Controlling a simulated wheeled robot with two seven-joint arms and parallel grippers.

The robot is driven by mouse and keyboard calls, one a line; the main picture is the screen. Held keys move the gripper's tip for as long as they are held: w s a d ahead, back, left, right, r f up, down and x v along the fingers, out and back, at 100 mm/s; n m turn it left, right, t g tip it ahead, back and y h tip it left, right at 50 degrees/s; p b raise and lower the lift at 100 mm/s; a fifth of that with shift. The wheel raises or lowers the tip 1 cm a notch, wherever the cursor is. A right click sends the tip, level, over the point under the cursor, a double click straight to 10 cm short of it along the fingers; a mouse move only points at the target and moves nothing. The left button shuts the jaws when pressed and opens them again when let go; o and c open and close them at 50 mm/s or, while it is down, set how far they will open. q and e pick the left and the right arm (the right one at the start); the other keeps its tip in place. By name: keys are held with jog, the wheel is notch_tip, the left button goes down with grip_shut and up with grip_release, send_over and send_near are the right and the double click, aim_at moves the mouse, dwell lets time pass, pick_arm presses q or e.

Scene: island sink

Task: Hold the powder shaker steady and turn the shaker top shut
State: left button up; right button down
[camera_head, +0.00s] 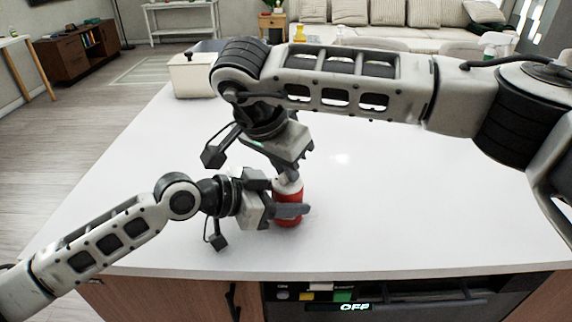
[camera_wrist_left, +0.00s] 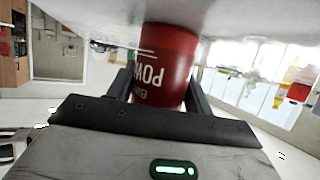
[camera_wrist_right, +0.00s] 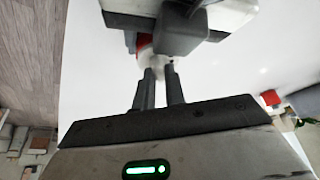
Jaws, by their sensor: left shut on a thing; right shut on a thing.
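The powder shaker, a red can (camera_head: 287,207) with white lettering, stands upright on the white island top near its front edge. My left gripper (camera_head: 290,211) is shut around its body from the left; the left wrist view shows the red can (camera_wrist_left: 165,65) between both fingers. The pale shaker top (camera_head: 288,186) sits on the can. My right gripper (camera_head: 287,178) reaches down from above and is shut on the top. In the right wrist view the fingers (camera_wrist_right: 160,75) close on the white top (camera_wrist_right: 153,62), partly hidden behind my left gripper.
The surface right of the shaker is clear. An oven front (camera_head: 400,300) lies below the front edge.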

jog(key=m+g+h, duration=0.1)
jog(key=m, duration=0.3)
jog(key=shift+a+m, duration=0.1)
jog(key=shift+m, duration=0.2)
jog(key=m+g, duration=0.1)
jog(key=m, duration=0.1)
jog(key=m+g, duration=0.1)
jog(key=m, duration=0.2)
jog(key=shift+w+h, duration=0.2)
jog(key=shift+h, duration=0.1)
jog(key=shift+m, duration=0.3)
jog(key=c, duration=1.4)
grip_release()
jog(key=shift+c, duration=0.2)
jog(key=v, duration=0.7)
jog(key=shift+r, duration=0.25)
jog(key=shift+w+a, duration=0.15)
pick_arm(q)
jog(key=o, duration=1.1)
